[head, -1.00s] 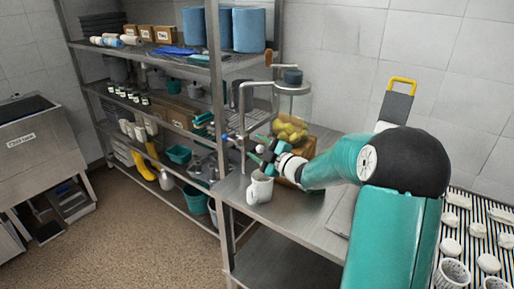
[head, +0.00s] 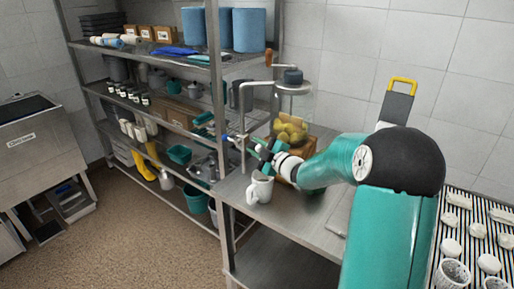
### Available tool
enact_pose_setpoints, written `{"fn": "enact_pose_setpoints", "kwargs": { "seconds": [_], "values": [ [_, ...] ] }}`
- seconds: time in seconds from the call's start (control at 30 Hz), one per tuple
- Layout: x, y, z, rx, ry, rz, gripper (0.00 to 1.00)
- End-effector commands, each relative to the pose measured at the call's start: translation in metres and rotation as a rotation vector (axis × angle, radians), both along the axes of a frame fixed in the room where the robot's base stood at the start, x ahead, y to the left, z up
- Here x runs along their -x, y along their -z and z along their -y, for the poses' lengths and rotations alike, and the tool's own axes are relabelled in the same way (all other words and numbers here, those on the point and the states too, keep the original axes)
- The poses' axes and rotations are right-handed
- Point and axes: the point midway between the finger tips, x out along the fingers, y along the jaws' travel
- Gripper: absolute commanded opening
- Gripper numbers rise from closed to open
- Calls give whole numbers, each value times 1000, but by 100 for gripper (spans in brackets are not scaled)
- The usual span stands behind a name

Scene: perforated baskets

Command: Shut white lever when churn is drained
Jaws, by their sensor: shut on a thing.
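The churn (head: 294,103) is a clear glass jar with a dark lid and a crank, standing on a wooden block on the steel table. Yellow lumps (head: 291,130) lie in its lower part. I cannot make out any liquid level. My gripper (head: 262,153) is at the front of the churn's base, its green fingers closed around the tap area. The white lever is hidden between or behind the fingers. A white jug (head: 260,189) stands upright on the table just below my gripper, its handle to the left.
A steel shelf rack (head: 220,110) with boxes, jars and tubs stands close on the left. A striped rack (head: 480,215) with white pieces and cups lies at right. The table's front edge is near the jug.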

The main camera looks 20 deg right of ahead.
Motion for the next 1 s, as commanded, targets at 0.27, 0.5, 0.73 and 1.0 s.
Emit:
{"fn": "enact_pose_setpoints", "kwargs": {
  "seconds": [0.27, 0.5, 0.73, 1.0],
  "values": [
    [-8, 1, -4, -3, 132, -4, 0],
    [-20, 1, -6, -1, 313, -4, 0],
    [-32, 2, -5, 1, 501, -4, 0],
    [-46, 2, -1, 2, 723, -4, 0]
  ]
}}
